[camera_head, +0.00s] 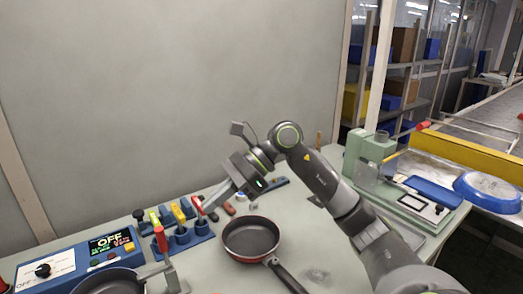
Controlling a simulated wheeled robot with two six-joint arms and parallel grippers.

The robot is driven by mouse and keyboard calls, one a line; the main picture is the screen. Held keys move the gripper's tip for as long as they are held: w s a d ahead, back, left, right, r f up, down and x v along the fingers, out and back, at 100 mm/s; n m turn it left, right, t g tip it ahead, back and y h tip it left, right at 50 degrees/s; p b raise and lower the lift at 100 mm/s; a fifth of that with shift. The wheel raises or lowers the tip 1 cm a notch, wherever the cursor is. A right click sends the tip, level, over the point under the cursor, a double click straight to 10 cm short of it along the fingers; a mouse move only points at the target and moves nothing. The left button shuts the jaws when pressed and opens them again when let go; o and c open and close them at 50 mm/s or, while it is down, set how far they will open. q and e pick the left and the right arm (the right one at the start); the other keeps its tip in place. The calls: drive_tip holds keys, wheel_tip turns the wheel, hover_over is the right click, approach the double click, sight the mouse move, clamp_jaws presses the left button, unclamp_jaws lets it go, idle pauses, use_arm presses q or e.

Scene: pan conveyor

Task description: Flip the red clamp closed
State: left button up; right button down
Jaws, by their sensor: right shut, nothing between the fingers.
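The red clamp has an upright red handle (160,239) at the lower left, above a grey metal body (172,276). Its metal bar reaches left toward the rim of a dark pan (112,281) cut off by the bottom edge. I cannot tell whether the bar touches the pan. My right gripper (208,206) is shut and empty, pointing down and left above the tool rack, up and to the right of the red handle and apart from it. My left gripper is out of view.
A blue control box (80,262) with an OFF display stands left of the clamp. A blue rack (188,240) holds coloured-handled tools behind it. A second pan (250,238) lies to the right. A green machine (368,155) stands at the far right of the table.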

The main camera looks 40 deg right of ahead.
drive_tip(key=a+r+b+v, duration=0.1)
drive_tip(key=r+v, duration=0.1)
drive_tip(key=v, duration=1.2)
drive_tip(key=shift+r, duration=0.2)
drive_tip(key=shift+a, duration=0.15)
